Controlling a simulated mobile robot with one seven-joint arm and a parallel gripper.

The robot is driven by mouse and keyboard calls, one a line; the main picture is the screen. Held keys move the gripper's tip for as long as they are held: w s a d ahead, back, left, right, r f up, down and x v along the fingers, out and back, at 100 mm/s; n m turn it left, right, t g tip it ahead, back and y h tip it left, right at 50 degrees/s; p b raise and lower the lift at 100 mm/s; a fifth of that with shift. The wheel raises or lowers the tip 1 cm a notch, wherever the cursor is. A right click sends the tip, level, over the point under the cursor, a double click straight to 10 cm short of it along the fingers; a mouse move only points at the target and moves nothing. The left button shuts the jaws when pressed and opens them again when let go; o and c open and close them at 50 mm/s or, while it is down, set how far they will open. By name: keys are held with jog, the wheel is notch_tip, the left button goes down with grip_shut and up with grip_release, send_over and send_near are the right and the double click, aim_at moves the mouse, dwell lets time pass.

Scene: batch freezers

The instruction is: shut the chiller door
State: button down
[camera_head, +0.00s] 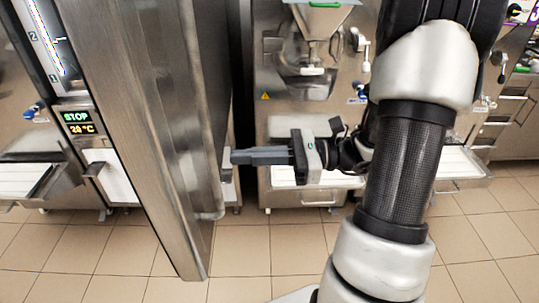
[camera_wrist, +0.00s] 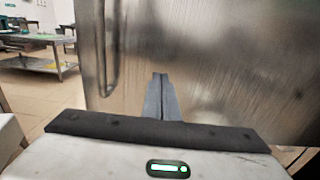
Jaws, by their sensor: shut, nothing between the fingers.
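The chiller door (camera_head: 150,130) stands open as a tall steel panel, seen nearly edge-on left of centre in the head view. Its broad brushed face (camera_wrist: 215,70) fills much of the wrist view, with a vertical bar handle (camera_wrist: 108,65) on its left part. My gripper (camera_head: 234,157) is to the right of the door, fingers pointing left toward that face. In the wrist view its fingers (camera_wrist: 160,76) are together and empty, to the right of the handle. I cannot tell whether the fingertips touch the door. The chiller's opening is not visible.
A batch freezer with a funnel (camera_head: 318,20) stands behind my gripper. Tiled floor (camera_head: 100,250) is open in front. A steel table (camera_wrist: 40,55) is at the far left in the wrist view.

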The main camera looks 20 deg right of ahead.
aim_at(203, 158)
jog(key=shift+x, duration=2.7)
jog(key=shift+a, duration=0.1)
